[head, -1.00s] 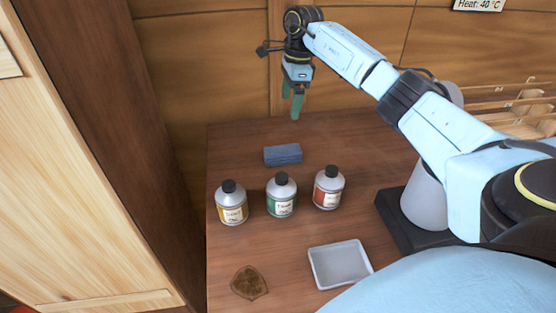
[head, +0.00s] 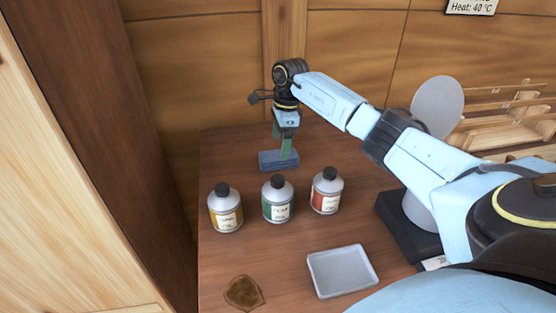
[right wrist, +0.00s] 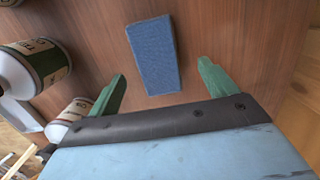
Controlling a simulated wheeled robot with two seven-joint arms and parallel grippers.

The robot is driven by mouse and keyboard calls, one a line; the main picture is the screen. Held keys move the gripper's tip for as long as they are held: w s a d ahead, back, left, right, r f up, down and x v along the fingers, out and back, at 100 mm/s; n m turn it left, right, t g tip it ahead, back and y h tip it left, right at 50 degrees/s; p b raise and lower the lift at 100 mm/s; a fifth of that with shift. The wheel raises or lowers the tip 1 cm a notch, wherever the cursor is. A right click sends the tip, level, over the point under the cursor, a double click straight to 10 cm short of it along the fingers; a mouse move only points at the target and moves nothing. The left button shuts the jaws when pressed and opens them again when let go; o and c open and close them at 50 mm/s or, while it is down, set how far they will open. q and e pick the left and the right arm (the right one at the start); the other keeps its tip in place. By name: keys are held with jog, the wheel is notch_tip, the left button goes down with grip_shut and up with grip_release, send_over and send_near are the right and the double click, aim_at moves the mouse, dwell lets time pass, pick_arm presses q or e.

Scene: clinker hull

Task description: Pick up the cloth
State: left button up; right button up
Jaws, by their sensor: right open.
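The cloth (head: 270,162) is a folded blue block lying on the brown table behind the bottles. It also shows in the right wrist view (right wrist: 153,55), lying flat just beyond the fingertips. My right gripper (head: 281,148) is over the cloth with its green fingers pointing down. In the right wrist view its two fingers (right wrist: 161,82) are spread apart, with the cloth lined up between them and nothing held. Whether the fingers touch the cloth cannot be told. My left gripper is not in view.
Three bottles stand in a row in front of the cloth: yellow-labelled (head: 226,212), green-labelled (head: 277,203) and red-labelled (head: 326,194). A pale tray (head: 342,271) and a brown stain-like patch (head: 243,293) are nearer. A wooden wall stands behind the table; wooden racks are at right.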

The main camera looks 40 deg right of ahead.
aim_at(279, 155)
jog(key=f, duration=0.4)
jog(key=shift+a+f, duration=0.35)
jog(key=shift+a, duration=0.05)
jog(key=c, duration=1.1)
